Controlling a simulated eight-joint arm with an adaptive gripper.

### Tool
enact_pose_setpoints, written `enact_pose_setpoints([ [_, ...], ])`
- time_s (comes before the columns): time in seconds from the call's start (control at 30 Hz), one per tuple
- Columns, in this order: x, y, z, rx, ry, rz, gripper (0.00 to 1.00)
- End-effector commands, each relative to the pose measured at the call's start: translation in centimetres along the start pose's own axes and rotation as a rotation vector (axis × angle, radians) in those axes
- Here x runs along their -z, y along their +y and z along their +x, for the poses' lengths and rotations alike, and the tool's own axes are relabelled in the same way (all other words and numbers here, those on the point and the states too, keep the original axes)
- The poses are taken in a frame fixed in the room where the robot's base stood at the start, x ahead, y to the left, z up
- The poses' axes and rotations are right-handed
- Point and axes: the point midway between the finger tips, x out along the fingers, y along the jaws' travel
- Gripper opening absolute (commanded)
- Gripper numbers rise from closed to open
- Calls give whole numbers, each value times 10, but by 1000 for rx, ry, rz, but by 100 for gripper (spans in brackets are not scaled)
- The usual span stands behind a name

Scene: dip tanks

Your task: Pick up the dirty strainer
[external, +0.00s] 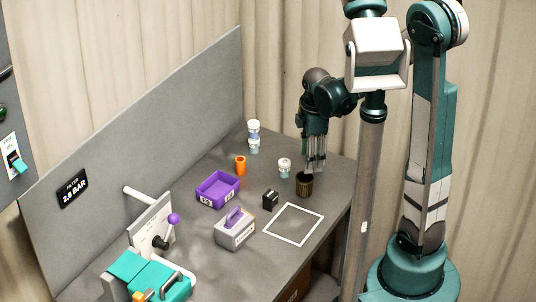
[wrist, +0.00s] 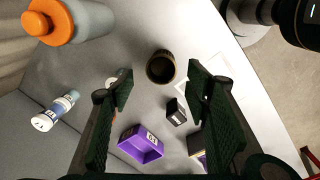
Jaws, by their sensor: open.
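The strainer looks like a dark brown, open-topped cup (external: 305,187). It stands upright on the grey table near the right edge. In the wrist view the strainer (wrist: 161,67) shows from above, with a dark inside and a tan rim. My gripper (external: 315,168) points down just above it and slightly right in the external view. In the wrist view my gripper's fingers (wrist: 158,80) are spread wide, with the strainer showing in the gap, beyond the tips. Nothing is held. I cannot tell the exact height of the tips over the rim.
A white-lidded jar (external: 284,168) and a small black box (external: 270,199) stand close by. A white square outline (external: 293,224) marks bare table in front.

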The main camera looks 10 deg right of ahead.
Motion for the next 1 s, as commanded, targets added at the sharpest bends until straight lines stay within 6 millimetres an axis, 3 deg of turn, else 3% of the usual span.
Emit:
enact_pose_setpoints([
  [0.3,19,2,34,58,-11,-169,48],
  [1.0,21,1,47,66,-12,-191,48],
])
